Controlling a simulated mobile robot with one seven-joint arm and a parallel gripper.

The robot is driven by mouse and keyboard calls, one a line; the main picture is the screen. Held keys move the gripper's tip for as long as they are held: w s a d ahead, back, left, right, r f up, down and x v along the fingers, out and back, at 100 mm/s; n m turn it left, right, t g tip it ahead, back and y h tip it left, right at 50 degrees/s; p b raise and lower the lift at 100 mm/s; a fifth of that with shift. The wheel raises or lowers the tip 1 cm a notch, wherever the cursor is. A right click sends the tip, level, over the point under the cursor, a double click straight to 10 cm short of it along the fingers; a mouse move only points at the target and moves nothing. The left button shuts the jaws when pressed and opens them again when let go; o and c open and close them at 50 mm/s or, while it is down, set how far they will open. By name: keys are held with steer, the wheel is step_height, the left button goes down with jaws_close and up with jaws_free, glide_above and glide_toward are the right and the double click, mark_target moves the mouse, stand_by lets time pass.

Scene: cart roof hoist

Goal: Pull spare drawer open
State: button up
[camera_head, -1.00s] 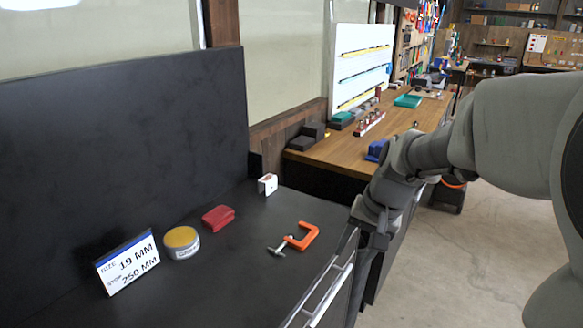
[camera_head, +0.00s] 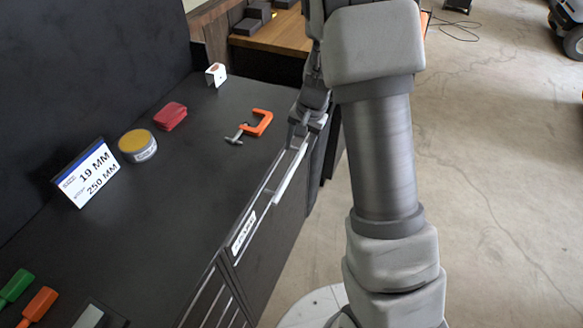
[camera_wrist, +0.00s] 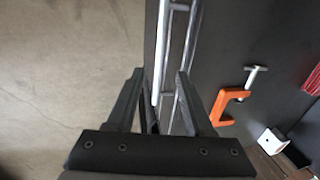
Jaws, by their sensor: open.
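The black workbench cabinet carries a drawer front (camera_head: 268,238) on its right side, with a white label (camera_head: 243,232) whose lettering I cannot read surely. A pale bar handle (camera_head: 290,172) runs along the top of the front. My gripper (camera_head: 298,132) is at the far end of that handle, partly hidden by my arm. In the wrist view my gripper (camera_wrist: 158,85) is open, and the metal handle bar (camera_wrist: 161,50) passes between its two fingers. I cannot tell whether either finger touches it. The drawer appears shut.
On the bench top lie an orange clamp (camera_head: 258,124), a red pouch (camera_head: 171,116), a yellow-topped tin (camera_head: 138,146), a size sign (camera_head: 88,172) and a white bracket (camera_head: 215,74). Green (camera_head: 15,286) and orange (camera_head: 40,304) handles lie nearer.

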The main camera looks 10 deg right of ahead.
mark_target(291, 172)
steer(key=f, duration=0.3)
steer(key=a+f, duration=0.1)
steer(key=f, duration=0.2)
steer(key=w+f, duration=0.1)
steer(key=f, duration=0.3)
steer(key=shift+a, duration=0.3)
jaws_close()
stand_by(0.9)
